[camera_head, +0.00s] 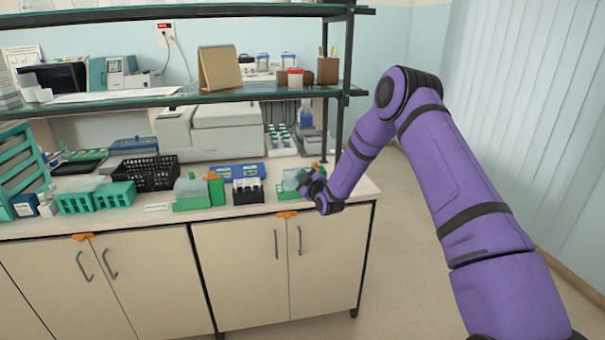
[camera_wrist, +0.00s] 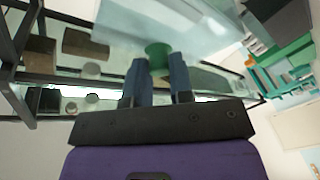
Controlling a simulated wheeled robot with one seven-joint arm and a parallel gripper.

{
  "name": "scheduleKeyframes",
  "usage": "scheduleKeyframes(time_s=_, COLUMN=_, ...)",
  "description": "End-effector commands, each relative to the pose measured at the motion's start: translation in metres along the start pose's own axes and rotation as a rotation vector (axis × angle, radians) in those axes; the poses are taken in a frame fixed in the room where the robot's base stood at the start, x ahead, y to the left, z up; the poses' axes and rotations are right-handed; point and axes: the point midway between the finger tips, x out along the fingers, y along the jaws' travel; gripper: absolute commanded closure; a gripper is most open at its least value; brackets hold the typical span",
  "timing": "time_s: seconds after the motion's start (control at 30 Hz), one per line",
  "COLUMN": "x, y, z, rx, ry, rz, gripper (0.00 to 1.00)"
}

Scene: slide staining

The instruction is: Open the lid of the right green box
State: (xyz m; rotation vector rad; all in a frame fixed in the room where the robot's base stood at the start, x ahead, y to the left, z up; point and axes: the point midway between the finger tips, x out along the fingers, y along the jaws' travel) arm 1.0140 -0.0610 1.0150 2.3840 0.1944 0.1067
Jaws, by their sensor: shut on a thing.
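The right green box (camera_head: 285,195) stands near the right end of the bench, with its pale see-through lid (camera_head: 290,181) over it. My gripper (camera_head: 308,186) is at the box's right side in the head view and hides part of it. In the wrist view the two fingers of my gripper (camera_wrist: 159,72) are shut on a round green knob (camera_wrist: 158,50). The knob joins the see-through lid (camera_wrist: 165,22), which fills the top of that view. I cannot tell whether the lid is apart from the box.
A similar left green box (camera_head: 192,203) with a clear lid stands further left. A black rack (camera_head: 248,196) of bottles sits between them. A glass shelf (camera_head: 215,94) runs above the bench, with a dark post (camera_head: 341,125) close behind my gripper. Floor to the right is clear.

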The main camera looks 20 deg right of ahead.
Motion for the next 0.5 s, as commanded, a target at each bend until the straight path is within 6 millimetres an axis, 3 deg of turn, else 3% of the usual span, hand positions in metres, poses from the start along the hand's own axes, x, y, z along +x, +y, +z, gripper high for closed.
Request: scheduleKeyframes(time_s=0.5, x=-0.016, y=-0.014, z=0.010, rx=-0.062, ry=0.160, rz=0.150, gripper=1.00)
